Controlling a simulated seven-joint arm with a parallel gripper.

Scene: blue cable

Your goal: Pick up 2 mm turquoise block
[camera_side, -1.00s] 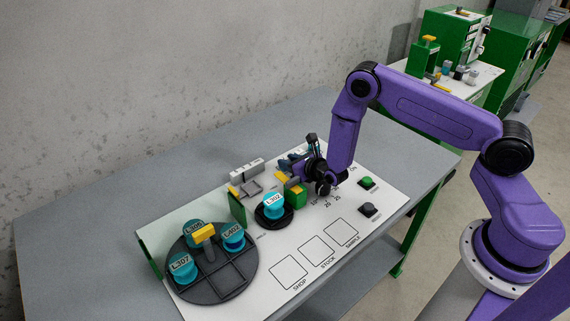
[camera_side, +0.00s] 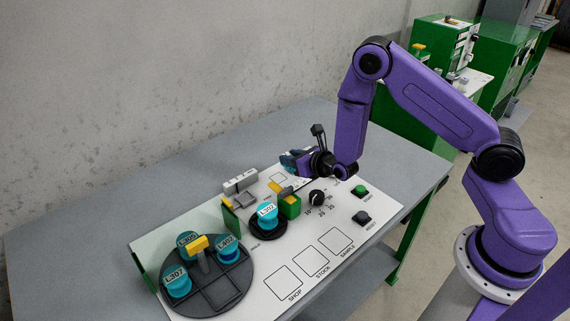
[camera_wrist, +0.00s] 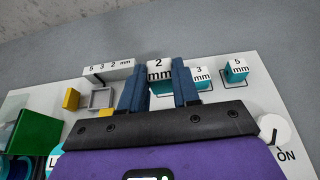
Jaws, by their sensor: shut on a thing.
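The 2 mm block (camera_wrist: 160,71) shows in the wrist view with a white top marked "2 mm" and turquoise sides. My gripper (camera_wrist: 159,85) has its two dark blue fingers on either side of the block and is shut on it. In the side view my gripper (camera_side: 293,160) is at the back edge of the white board, and the block cannot be made out there. I cannot tell whether the block is clear of the board.
A 3 mm block (camera_wrist: 201,76) stands close to the right finger, with a 5 mm block (camera_wrist: 236,70) farther right. A grey holder marked 5 3 2 mm (camera_wrist: 108,69) is on the left. A dial (camera_side: 317,198), labelled turquoise spools (camera_side: 178,281) and a green stand (camera_side: 290,206) occupy the board.

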